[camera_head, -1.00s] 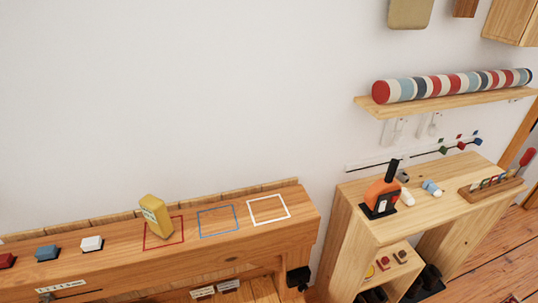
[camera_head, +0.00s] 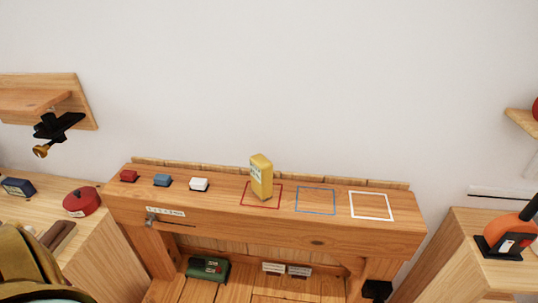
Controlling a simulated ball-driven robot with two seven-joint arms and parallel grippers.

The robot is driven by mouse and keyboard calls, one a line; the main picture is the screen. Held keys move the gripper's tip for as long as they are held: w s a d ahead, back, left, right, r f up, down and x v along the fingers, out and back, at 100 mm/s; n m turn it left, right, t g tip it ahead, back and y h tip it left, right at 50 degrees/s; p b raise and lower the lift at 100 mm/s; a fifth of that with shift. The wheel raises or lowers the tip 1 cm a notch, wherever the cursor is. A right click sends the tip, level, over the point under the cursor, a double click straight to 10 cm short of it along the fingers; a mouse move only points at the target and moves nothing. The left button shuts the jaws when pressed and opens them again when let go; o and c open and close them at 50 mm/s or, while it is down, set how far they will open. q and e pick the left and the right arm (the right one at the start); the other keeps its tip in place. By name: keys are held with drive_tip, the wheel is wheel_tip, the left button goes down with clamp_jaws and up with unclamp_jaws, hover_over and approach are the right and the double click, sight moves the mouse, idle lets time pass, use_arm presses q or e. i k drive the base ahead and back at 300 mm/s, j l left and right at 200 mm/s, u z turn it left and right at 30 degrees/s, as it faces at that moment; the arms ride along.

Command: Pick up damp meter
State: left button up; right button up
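A yellow upright block-shaped device with a pale label on its front (camera_head: 261,177), which looks like the damp meter, stands on the wooden bench (camera_head: 215,219). It stands at the back left of the red square outline (camera_head: 247,205), partly over it. Neither of my grippers shows in the head view, and nothing is touching the yellow device.
A lower left surface holds a red round tin (camera_head: 82,202). An orange tool (camera_head: 507,236) stands at right.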

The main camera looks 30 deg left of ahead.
sight(261, 168)
drive_tip(key=k+j+u, duration=0.15)
drive_tip(key=k+u, duration=0.25)
drive_tip(key=k+j+u, duration=0.2)
drive_tip(key=u, duration=0.2)
